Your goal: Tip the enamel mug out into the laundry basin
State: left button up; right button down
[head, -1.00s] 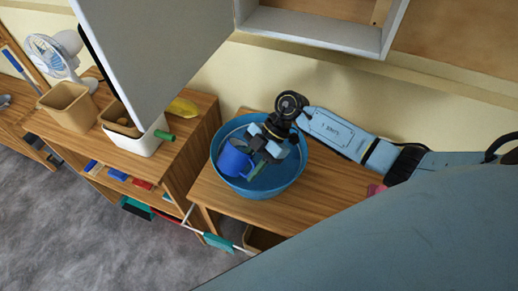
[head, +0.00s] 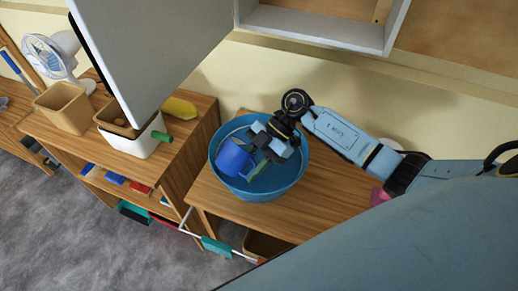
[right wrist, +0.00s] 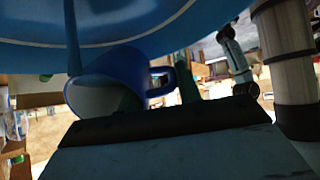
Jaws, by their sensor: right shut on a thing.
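The blue enamel mug (head: 234,158) is held over the blue laundry basin (head: 283,185), within its rim in the head view. My right gripper (head: 263,151) is shut on the mug. The right wrist view, which seems upside down, shows the mug (right wrist: 125,75) tilted on its side, its pale inside and handle visible. The basin (right wrist: 130,22) fills the top of that view. A narrow blue strip runs between the mug's mouth and the basin; I cannot tell whether it is liquid. The basin's contents are partly hidden by the gripper and mug. My left gripper is out of view.
The basin stands on a wooden table (head: 325,195) against the wall. A shelf unit at left bears a white-and-brown container (head: 142,143), a tan bin (head: 66,108), a yellow thing (head: 180,107) and a fan (head: 50,55). An open cabinet (head: 320,28) hangs above.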

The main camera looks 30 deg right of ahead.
jog(key=shift+w+d+r+g+y+b, duration=0.15)
jog(key=shift+r+y+b, duration=0.1)
jog(key=shift+y+b, duration=0.7)
jog(key=shift+s+d+r+g+y+b, duration=0.1)
jog(key=shift+r+g+y+b, duration=0.25)
jog(key=shift+b, duration=0.95)
jog(key=shift+w+d+r+y+b, duration=0.1)
jog(key=shift+d+r+y+b, duration=0.1)
jog(key=shift+y+b, duration=0.8)
jog(key=shift+w+d+r+y+p, duration=0.2)
jog(key=shift+d+r+y+p, duration=0.3)
jog(key=shift+d+r, duration=0.55)
dwell(0.4)
jog(key=shift+d+r+y, duration=0.1)
jog(key=shift+r+y, duration=0.05)
jog(key=shift+y, duration=0.55)
